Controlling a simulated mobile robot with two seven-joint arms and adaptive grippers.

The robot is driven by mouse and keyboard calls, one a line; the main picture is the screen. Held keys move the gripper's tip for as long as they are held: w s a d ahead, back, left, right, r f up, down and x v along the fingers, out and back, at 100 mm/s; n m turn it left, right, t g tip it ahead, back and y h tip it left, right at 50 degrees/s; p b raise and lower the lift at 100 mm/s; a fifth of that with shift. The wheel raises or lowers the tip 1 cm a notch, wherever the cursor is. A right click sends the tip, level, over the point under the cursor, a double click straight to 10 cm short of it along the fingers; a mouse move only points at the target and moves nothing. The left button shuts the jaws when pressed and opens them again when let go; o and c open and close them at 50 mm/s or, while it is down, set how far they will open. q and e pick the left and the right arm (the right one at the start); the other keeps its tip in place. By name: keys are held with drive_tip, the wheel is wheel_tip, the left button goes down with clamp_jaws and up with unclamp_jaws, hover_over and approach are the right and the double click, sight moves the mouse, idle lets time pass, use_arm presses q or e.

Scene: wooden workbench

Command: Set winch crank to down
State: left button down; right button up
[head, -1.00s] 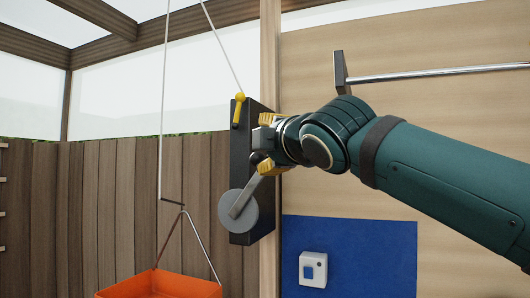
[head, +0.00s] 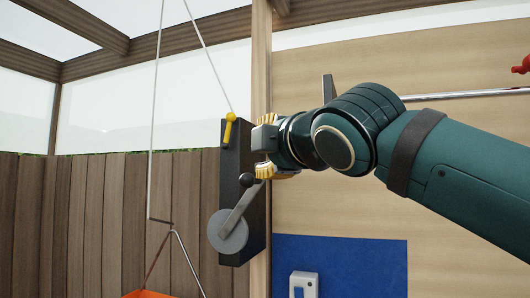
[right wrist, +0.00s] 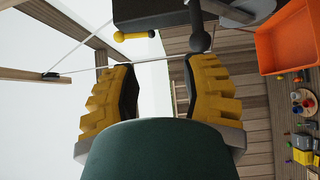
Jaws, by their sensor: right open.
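The winch is a dark upright box (head: 235,165) on a wooden post, with a grey disc (head: 228,232) low on its face. Its crank arm (head: 240,205) points up and slightly right from the disc to a black ball knob (head: 247,180). The knob also shows in the right wrist view (right wrist: 197,40), just beyond the tip of the right-hand finger. A yellow-knobbed lever (head: 230,131) sits near the box's top. My right gripper (head: 268,147) is open and empty, right of the box and slightly above the knob. My left gripper is not in view.
An orange tray (head: 148,294) hangs from a cord left of the winch. A white switch box (head: 304,285) is on a blue panel (head: 340,258) at lower right. A metal rail (head: 465,94) runs along the wall behind my right arm.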

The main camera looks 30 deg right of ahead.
drive_tip(key=shift+s+a+r, duration=0.15)
drive_tip(key=shift+s+r, duration=0.15)
drive_tip(key=shift+s, duration=0.35)
drive_tip(key=shift+s+a+r, duration=0.1)
drive_tip(key=shift+s+r, duration=0.2)
drive_tip(key=shift+s, duration=0.3)
drive_tip(key=s+a, duration=0.1)
drive_tip(key=s, duration=1.1)
drive_tip(key=shift+f, duration=0.1)
